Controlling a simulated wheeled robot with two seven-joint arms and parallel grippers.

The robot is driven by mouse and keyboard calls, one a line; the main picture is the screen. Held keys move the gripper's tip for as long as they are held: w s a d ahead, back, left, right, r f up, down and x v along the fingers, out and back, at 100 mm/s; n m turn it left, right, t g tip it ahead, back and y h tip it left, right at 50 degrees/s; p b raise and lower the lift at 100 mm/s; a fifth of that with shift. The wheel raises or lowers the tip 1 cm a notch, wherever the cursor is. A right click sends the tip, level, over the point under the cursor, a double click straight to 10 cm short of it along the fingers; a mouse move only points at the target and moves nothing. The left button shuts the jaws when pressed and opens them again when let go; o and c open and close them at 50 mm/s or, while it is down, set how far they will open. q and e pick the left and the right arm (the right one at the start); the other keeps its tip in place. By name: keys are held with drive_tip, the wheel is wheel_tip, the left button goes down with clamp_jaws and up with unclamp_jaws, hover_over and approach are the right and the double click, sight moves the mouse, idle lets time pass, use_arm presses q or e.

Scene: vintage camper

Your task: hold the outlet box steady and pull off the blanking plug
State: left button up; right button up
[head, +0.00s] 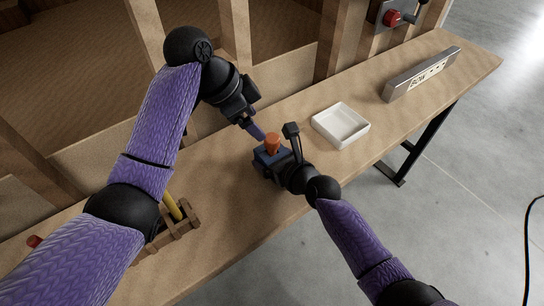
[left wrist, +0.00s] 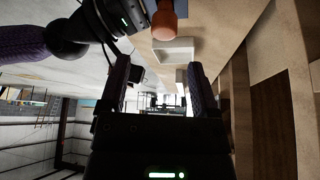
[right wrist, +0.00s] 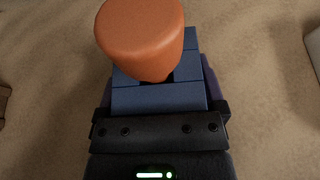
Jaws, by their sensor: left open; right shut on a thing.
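The blue outlet box (head: 262,163) stands on the wooden bench in the middle of the head view. The orange blanking plug (head: 272,141) sits on top of it. In the right wrist view the plug (right wrist: 140,38) rises from the box's top (right wrist: 160,99). My right gripper (head: 276,160) is shut on the box, with a finger on either side. My left gripper (head: 252,128) is open and empty, just behind and left of the plug. In the left wrist view its fingers (left wrist: 158,88) are apart, and the plug (left wrist: 165,22) is beyond them near the top edge.
A white tray (head: 341,125) lies on the bench right of the box. A grey metal block (head: 422,75) with lettering stands further right. A wooden rack (head: 177,226) with a yellow-handled tool is at the left. Wooden wall posts stand behind the bench, near my left arm.

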sight(271, 137)
use_arm(q)
drive_tip(key=f, duration=0.2)
drive_tip(key=w+d+f+m, duration=0.1)
drive_tip(key=f, duration=0.2)
drive_tip(key=d+f+m+g, duration=0.1)
drive_tip(key=f, duration=0.2)
drive_tip(key=shift+w+d+f+h, duration=0.1)
drive_tip(key=shift+w+d+h, duration=0.2)
drive_tip(key=shift+w, duration=0.1)
drive_tip(key=shift+a, duration=0.1)
clamp_jaws()
drive_tip(key=shift+r, duration=1.5)
